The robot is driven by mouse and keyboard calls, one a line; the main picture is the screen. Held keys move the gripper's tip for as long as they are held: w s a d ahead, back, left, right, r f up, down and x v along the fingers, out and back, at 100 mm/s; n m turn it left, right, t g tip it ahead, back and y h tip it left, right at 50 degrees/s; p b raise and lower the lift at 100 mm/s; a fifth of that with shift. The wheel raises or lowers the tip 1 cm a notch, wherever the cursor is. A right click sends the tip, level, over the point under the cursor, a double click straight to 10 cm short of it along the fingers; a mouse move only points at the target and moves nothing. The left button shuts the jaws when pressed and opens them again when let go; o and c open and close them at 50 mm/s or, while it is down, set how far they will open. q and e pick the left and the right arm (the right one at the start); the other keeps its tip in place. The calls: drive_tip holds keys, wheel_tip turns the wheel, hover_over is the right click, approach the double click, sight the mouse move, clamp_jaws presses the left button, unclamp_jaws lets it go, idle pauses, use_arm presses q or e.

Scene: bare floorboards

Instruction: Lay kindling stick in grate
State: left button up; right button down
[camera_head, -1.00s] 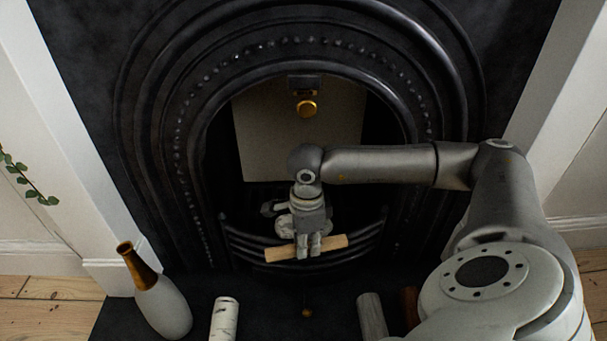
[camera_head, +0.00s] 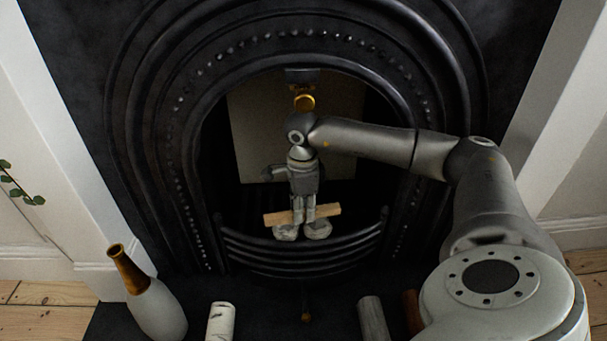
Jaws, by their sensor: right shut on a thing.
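The kindling stick (camera_head: 275,218) is a short pale wooden bar. It lies crosswise in my right gripper (camera_head: 304,212), which is shut on its middle, so both ends stick out. The grate (camera_head: 300,254) is a black basket with curved front bars in the arched fireplace opening. The stick is just behind and above the top front bar as seen from here, over pale rounded lumps (camera_head: 317,230) in the grate. I cannot tell whether the stick touches them. My left gripper is not in view.
A grey bottle-shaped vase with a gold neck (camera_head: 155,305) stands at the hearth's left. A white birch-like log (camera_head: 220,322), a grey log (camera_head: 373,318) and a brown piece (camera_head: 412,310) stand along the front. A gold knob (camera_head: 304,103) is on the back plate.

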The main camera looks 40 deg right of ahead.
drive_tip(key=w+d+b, duration=0.3)
drive_tip(key=w+d, duration=0.2)
drive_tip(key=w, duration=0.1)
drive_tip(key=shift+s+a+f+b, duration=0.1)
drive_tip(key=shift+f+b, duration=0.35)
drive_tip(key=shift+f, duration=1.45)
drive_tip(key=shift+s+f+b, duration=0.1)
drive_tip(key=shift+f+b, duration=0.35)
drive_tip(key=shift+f, duration=1.4)
drive_tip(key=shift+f, duration=0.6)
drive_tip(key=c, duration=1.2)
unclamp_jaws()
